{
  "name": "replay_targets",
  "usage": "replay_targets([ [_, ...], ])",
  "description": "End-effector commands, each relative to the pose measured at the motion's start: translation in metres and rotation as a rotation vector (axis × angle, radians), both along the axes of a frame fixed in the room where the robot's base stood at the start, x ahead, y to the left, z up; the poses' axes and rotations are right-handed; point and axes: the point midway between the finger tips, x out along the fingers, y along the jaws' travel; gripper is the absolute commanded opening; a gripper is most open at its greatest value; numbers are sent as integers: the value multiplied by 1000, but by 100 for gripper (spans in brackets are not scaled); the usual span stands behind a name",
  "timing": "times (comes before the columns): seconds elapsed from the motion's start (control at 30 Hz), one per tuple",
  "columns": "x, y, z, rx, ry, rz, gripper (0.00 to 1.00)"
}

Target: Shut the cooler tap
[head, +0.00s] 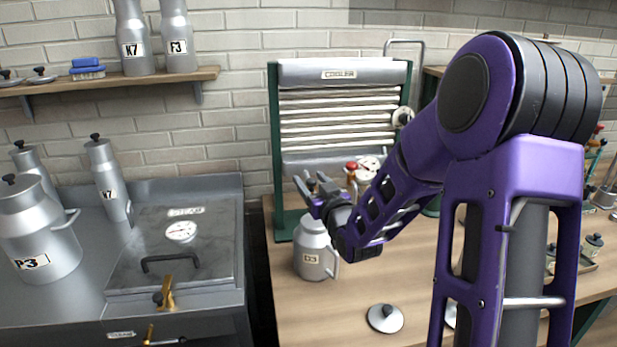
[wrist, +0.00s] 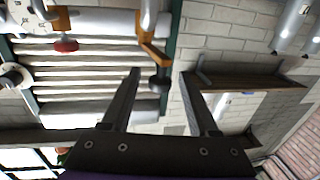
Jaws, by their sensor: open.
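The cooler (head: 338,74) is a ribbed metal panel in a green frame on the wooden bench. At its foot, a red knob on a brass fitting (head: 351,167) shows beside a gauge. The wrist view is upside down and shows this red knob (wrist: 65,45) and, apart from it, a brass tap lever (wrist: 154,52) with a black end (wrist: 160,84). My gripper (head: 312,187) is open and empty in front of the cooler's lower left. In the wrist view, the lever's end appears between the fingers (wrist: 160,72); contact cannot be told. The gripper hides this lever in the head view.
A churn marked D3 (head: 315,257) stands on the bench below my gripper. A round lid (head: 385,318) lies in front. A steel unit marked STEAM (head: 170,245) with churns stands left. A wall shelf (head: 110,82) holds two churns.

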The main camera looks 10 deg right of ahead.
Motion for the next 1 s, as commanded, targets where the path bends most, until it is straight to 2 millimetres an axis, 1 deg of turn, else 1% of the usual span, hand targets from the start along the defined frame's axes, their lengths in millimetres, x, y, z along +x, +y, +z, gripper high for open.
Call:
replay_targets([
  [0.23, 0, 0, 0, 0, 0, 0, 61],
  [0.27, 0, 0, 0, 0, 0, 0, 59],
  [0.3, 0, 0, 0, 0, 0, 0, 52],
  [0.37, 0, 0, 0, 0, 0, 0, 41],
  [0.5, 0, 0, 0, 0, 0, 0, 16],
  [0.6, 0, 0, 0, 0, 0, 0, 0],
  [1.0, 0, 0, 0, 0, 0, 0, 0],
])
